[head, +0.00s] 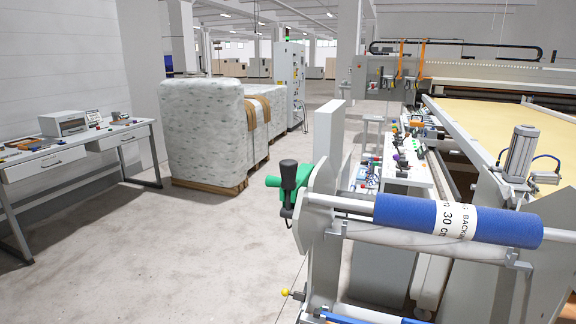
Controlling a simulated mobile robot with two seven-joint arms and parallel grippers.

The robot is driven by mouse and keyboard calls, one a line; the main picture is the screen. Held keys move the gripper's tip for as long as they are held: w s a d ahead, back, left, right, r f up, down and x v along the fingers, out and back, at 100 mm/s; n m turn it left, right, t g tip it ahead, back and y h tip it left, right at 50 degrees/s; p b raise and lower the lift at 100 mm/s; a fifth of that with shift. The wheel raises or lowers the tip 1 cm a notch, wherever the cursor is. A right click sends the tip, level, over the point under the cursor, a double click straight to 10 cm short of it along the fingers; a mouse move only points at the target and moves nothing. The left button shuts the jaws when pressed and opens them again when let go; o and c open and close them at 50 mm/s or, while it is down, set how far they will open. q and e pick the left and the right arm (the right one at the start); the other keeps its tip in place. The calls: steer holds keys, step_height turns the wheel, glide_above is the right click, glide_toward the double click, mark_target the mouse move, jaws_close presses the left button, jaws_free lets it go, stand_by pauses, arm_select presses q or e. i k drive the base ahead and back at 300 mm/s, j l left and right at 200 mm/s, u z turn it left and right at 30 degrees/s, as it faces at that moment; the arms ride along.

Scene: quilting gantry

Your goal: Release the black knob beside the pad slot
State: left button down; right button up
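A black knob-like handle (288,174) sits upright on the near roll stand (318,215), left of the blue roll. A green part (300,180) lies around and behind it. I cannot tell for sure whether this is the knob of the task. No pad slot can be made out clearly from here. Neither of my grippers is in view.
The blue roll (450,220) with a white printed band lies across the stand. A cluttered narrow bench (420,172) stands behind it. A desk (75,150) is at the left and wrapped pallets (205,135) stand mid-room. The grey floor (190,260) between is clear.

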mark_target(288, 167)
steer(key=k, duration=0.5)
steer(key=z, duration=2.15)
steer(key=k+j, duration=0.15)
steer(key=j, duration=0.2)
steer(key=k+j, duration=0.1)
steer(key=j, duration=0.25)
steer(key=k+j, duration=0.15)
steer(key=j, duration=0.2)
steer(key=k+j, duration=0.15)
steer(key=j, duration=0.2)
steer(key=k+j, duration=0.1)
steer(key=j, duration=0.25)
steer(key=k+j, duration=0.15)
steer(key=j, duration=0.25)
steer(key=k+j, duration=0.15)
steer(key=j, duration=0.2)
